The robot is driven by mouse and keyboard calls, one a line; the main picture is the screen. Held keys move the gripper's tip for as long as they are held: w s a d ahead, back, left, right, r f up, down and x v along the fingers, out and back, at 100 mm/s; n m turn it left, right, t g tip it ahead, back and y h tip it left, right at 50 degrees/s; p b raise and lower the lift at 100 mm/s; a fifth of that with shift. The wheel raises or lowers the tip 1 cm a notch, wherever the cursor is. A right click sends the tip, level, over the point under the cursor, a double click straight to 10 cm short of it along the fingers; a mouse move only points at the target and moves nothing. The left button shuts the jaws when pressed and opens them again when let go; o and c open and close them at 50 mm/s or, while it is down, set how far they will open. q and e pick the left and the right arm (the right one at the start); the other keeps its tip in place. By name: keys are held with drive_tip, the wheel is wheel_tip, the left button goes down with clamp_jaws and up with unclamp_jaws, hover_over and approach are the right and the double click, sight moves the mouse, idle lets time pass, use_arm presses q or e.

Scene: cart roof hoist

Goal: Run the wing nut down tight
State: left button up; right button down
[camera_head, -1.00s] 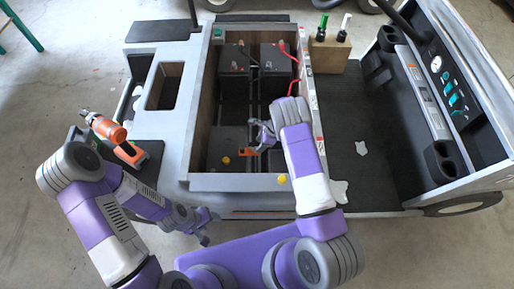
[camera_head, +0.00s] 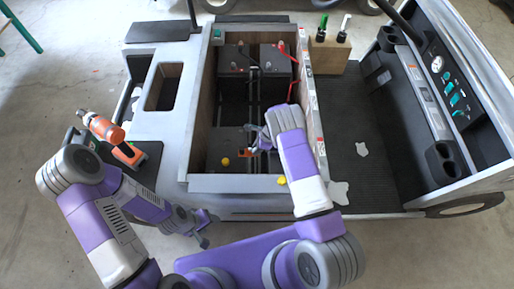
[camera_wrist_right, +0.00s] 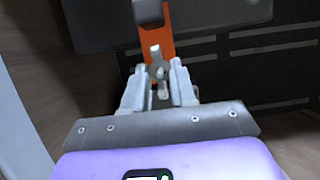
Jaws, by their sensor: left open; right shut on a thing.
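The wing nut (camera_wrist_right: 157,62) is a small grey metal piece in front of an orange strip (camera_wrist_right: 155,25) in the right wrist view. My right gripper (camera_wrist_right: 158,88) is shut on the wing nut, with a finger on each side of it. In the head view my right gripper (camera_head: 256,140) reaches down into the open bay of the cart; the orange strip shows only in part there, and the nut is too small to make out. My left gripper (camera_head: 205,228) is open and empty, low in front of the cart's near edge.
The bay's near rim (camera_head: 240,183) and side walls surround my right gripper. Black batteries (camera_head: 234,60) with red cables stand at the bay's far end. An orange power tool (camera_head: 104,128) lies on the left deck. A wooden block (camera_head: 328,56) holds two tools at right.

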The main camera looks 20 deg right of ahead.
drive_tip(key=shift+m, duration=0.4)
